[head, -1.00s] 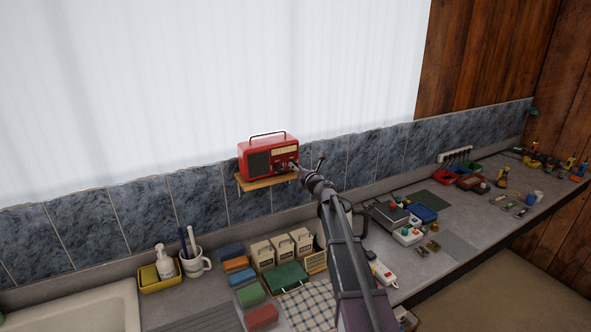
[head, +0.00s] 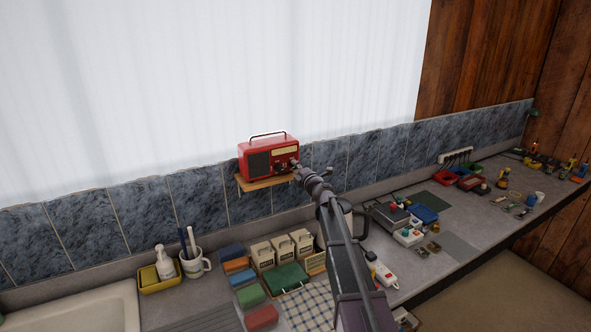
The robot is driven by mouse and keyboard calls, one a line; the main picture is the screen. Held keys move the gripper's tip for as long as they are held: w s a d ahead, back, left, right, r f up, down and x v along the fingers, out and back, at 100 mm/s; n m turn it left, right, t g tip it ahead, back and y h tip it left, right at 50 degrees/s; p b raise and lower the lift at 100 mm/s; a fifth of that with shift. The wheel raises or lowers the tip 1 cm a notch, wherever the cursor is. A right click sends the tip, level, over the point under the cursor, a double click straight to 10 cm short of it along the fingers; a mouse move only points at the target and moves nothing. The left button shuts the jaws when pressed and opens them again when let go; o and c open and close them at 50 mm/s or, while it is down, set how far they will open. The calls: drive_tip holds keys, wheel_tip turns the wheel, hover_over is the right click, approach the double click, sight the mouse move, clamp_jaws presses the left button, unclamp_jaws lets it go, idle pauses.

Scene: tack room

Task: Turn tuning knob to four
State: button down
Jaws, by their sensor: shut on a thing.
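The red radio (head: 268,157) stands on a small wooden shelf (head: 262,183) against the tiled wall. It has a dark speaker grille on the left, a pale dial (head: 286,152) at upper right and a carry handle on top. My gripper (head: 296,164) is at the lower right of the radio's front, shut on the tuning knob. The knob itself is mostly hidden by the fingers. The dial's numbers and pointer are too small to read.
Below the shelf, the counter holds several cartons (head: 282,248), coloured blocks, a green case (head: 287,278) and a checked cloth (head: 308,304). A mug (head: 195,264) and yellow caddy (head: 158,279) stand left by the sink. Trays and tools fill the right.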

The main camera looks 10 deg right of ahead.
drive_tip(key=shift+m, duration=0.4)
drive_tip(key=shift+c, duration=1.7)
unclamp_jaws()
drive_tip(key=shift+n, duration=0.3)
